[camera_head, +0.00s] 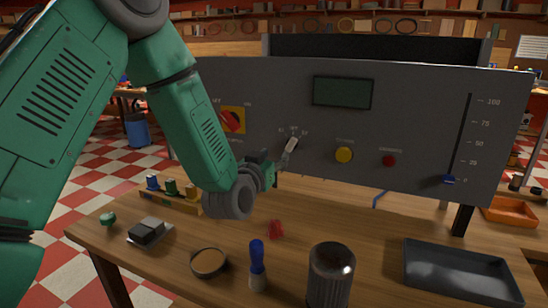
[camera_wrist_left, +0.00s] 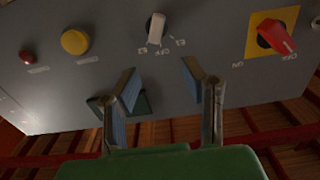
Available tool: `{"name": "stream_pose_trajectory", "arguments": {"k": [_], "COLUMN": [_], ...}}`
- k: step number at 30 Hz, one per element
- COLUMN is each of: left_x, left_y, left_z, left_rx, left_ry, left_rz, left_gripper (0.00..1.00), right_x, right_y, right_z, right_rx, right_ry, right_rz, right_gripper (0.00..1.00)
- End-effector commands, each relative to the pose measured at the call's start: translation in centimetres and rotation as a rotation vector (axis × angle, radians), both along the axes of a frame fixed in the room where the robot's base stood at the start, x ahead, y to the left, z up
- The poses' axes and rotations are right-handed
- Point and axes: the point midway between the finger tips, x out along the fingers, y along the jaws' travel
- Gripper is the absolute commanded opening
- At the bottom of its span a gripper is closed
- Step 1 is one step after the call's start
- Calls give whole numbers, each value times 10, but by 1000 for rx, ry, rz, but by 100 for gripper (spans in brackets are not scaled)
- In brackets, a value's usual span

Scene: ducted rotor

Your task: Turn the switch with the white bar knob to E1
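The white bar knob (camera_head: 291,145) sits on the grey panel below the marks E1, OFF and E2. It also shows in the left wrist view (camera_wrist_left: 156,28), where the panel appears upside down. Its marked end lies close to OFF; I cannot tell its exact angle. My left gripper (camera_head: 277,166) is just below and left of the knob in the head view. In the left wrist view my left gripper (camera_wrist_left: 158,75) has its two fingers spread apart with nothing between them, and the knob lies beyond the tips, apart from them. My right gripper is not in view.
A red rotary knob (camera_head: 233,121) on a yellow plate is left of the white knob. A yellow button (camera_head: 344,155), red button (camera_head: 389,160) and blue slider handle (camera_head: 448,180) are to the right. Below, the wooden table (camera_head: 180,260) holds a black tray (camera_head: 455,275) and a dark cylinder (camera_head: 331,275).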

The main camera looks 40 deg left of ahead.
Motion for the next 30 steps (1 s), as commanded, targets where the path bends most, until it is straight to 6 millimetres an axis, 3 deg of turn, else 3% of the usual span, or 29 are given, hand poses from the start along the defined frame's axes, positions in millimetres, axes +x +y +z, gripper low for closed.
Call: {"name": "stream_pose_trajectory", "arguments": {"k": [5,15,20,25,30], "left_x": [0,-16,-21,-9,23], "left_y": [0,-3,-6,-3,5], "left_z": [1,-8,-14,-18,-18], "left_rx": [16,348,435,446,444], "left_ry": [6,90,102,100,100], "left_rz": [1,3,-4,-4,-2], "left_gripper": [38,38,38,38,38], "right_x": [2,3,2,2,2], "right_y": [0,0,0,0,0], "right_z": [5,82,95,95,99], "right_rx": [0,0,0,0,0], "right_ry": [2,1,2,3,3], "right_rz": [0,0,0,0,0], "right_gripper": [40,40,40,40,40]}}
